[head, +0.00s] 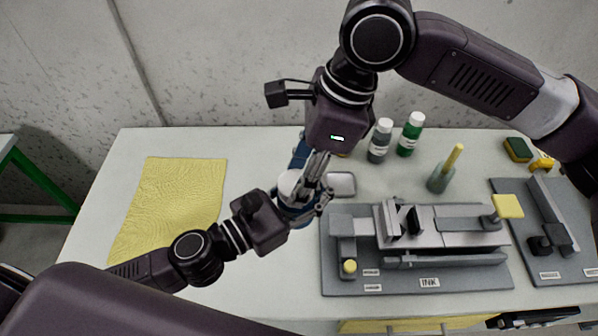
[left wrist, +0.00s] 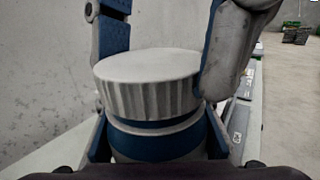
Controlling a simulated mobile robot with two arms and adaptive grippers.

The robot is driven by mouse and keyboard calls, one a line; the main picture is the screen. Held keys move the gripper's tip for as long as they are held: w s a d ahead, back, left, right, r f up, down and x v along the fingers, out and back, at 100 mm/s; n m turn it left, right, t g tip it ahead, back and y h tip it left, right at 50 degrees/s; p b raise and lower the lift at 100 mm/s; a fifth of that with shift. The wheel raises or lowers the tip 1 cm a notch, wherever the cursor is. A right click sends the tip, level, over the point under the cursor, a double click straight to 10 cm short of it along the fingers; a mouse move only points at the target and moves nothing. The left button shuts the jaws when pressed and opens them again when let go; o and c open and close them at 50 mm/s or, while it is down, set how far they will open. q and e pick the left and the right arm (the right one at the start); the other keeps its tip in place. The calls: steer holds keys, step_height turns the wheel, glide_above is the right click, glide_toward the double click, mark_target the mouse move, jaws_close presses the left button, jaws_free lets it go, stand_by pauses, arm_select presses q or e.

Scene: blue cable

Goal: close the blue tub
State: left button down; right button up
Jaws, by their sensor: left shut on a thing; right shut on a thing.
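The blue tub (left wrist: 155,143) stands upright on the table, with its white ribbed lid (left wrist: 148,80) on top; in the head view the tub (head: 297,212) and lid (head: 288,182) are partly covered by my grippers. The lid looks level and centred, with blue showing just below its rim; I cannot tell whether it is screwed tight. My left gripper (head: 292,215) is shut around the tub body from the lower left. My right gripper (head: 309,186) reaches down from above and is shut on the lid, one finger on each side in the left wrist view.
A yellow cloth (head: 172,205) lies left. A grey bottle (head: 380,141), a green bottle (head: 411,134) and a small metal tin (head: 341,184) stand behind and right. A grey fixture board (head: 425,280) fills the right. The table front left is clear apart from my left arm.

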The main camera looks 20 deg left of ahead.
steer(key=o, duration=0.8)
steer(key=shift+r, duration=2.3)
steer(key=shift+c, duration=0.5)
